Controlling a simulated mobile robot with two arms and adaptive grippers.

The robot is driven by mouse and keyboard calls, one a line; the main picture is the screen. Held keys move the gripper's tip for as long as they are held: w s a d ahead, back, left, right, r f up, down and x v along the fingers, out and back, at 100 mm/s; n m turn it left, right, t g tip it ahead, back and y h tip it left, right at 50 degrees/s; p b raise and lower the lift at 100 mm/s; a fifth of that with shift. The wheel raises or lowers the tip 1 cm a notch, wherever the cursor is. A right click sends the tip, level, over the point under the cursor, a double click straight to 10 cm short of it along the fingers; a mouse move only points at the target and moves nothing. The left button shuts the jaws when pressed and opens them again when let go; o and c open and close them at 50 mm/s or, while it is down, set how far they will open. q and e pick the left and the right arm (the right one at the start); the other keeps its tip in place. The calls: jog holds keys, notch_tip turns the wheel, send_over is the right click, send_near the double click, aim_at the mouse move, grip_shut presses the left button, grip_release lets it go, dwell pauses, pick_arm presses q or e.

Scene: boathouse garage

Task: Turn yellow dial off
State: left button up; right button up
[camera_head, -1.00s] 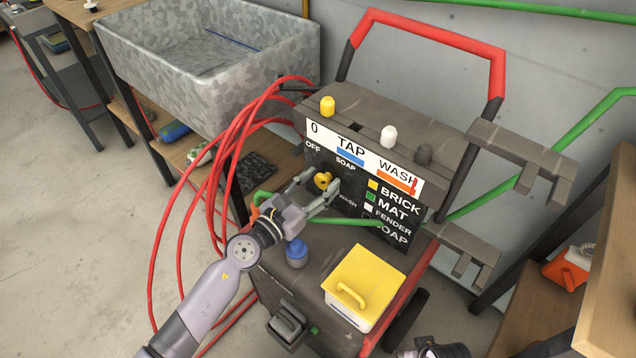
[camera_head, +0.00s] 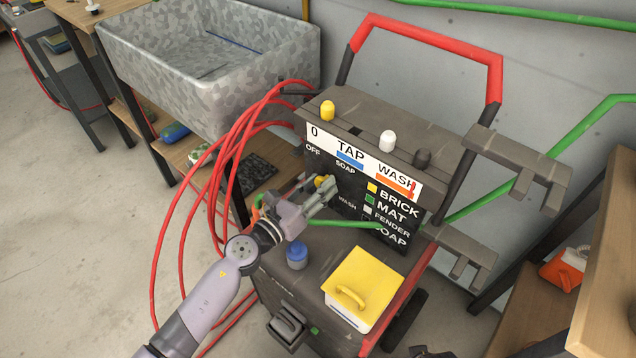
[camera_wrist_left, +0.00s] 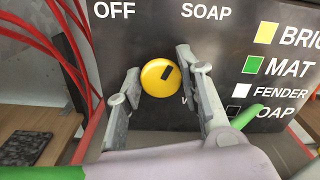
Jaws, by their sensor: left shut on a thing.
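The yellow dial (camera_wrist_left: 156,86) is on the dark front panel of the wash cart; it also shows in the head view (camera_head: 321,181), partly hidden by my gripper. Its black mark points up and right, towards the SOAP label (camera_wrist_left: 206,12). The OFF label (camera_wrist_left: 114,10) is up and left of the dial. My left gripper (camera_head: 322,188) is shut on the dial, with one finger on each side of it in the left wrist view (camera_wrist_left: 158,88). My right gripper is not in view.
A blue knob (camera_head: 297,255) and a yellow-lidded box (camera_head: 364,282) are on the cart's lower deck. Red hoses (camera_head: 222,180) loop at the left, and a green hose (camera_head: 345,223) passes below the panel. A stone sink (camera_head: 205,95) stands behind left.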

pick_arm(q)
jog(key=shift+n, duration=0.3)
jog(key=o, duration=1.1)
jog(key=shift+o, duration=0.2)
jog(key=v, duration=0.7)
jog(key=shift+s+a, duration=0.2)
